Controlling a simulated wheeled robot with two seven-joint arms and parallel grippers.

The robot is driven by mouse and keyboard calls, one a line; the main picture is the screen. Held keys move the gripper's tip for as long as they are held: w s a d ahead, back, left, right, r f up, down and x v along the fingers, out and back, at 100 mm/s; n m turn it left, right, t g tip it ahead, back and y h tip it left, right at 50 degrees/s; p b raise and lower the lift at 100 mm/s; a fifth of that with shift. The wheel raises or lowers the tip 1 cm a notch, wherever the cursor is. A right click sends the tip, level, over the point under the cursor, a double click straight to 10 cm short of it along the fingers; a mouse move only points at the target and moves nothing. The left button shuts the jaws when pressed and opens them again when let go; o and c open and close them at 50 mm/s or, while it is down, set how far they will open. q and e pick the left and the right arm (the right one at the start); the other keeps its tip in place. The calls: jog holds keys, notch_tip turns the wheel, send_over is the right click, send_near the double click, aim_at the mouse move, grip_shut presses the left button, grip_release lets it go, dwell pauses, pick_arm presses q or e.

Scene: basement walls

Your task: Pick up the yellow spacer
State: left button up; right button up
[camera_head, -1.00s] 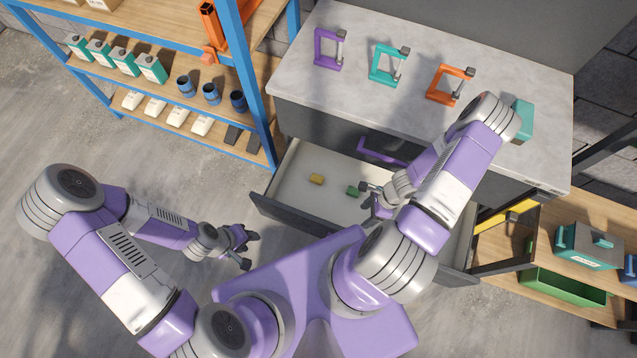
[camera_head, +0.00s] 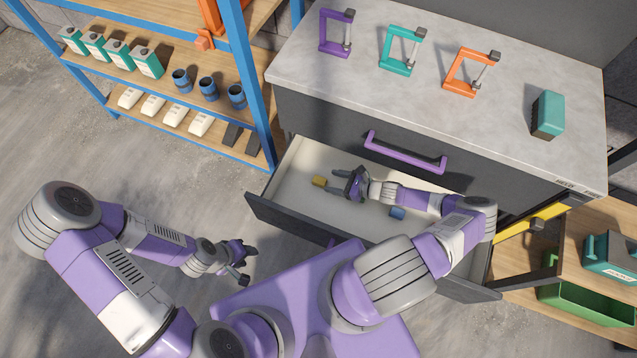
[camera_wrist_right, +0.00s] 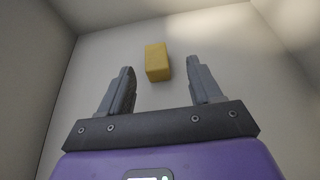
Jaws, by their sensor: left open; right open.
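The yellow spacer (camera_head: 319,182) lies on the white floor of the open drawer (camera_head: 290,205), toward its left side. In the right wrist view the yellow spacer (camera_wrist_right: 157,62) is a small block just beyond the fingertips, between their lines and a little nearer the left finger. My right gripper (camera_head: 334,182) is open and empty inside the drawer, right of the spacer; its open fingers also show in the right wrist view (camera_wrist_right: 165,80). My left gripper (camera_head: 247,262) is open and empty over the floor, left of the drawer.
A blue block (camera_head: 397,213) lies in the drawer below my right forearm. The drawer walls surround my right gripper. A blue-framed shelf (camera_head: 262,100) stands at the left.

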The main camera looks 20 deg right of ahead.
aim_at(316, 179)
jog(key=x, duration=0.2)
jog(key=b+x, duration=0.1)
jog(key=x, duration=0.1)
jog(key=b+x, duration=0.1)
jog(key=x, duration=0.1)
jog(key=shift+w+a+r, duration=0.15)
jog(key=shift+a, duration=0.4)
jog(key=c, duration=1)
jog(key=shift+c, duration=0.2)
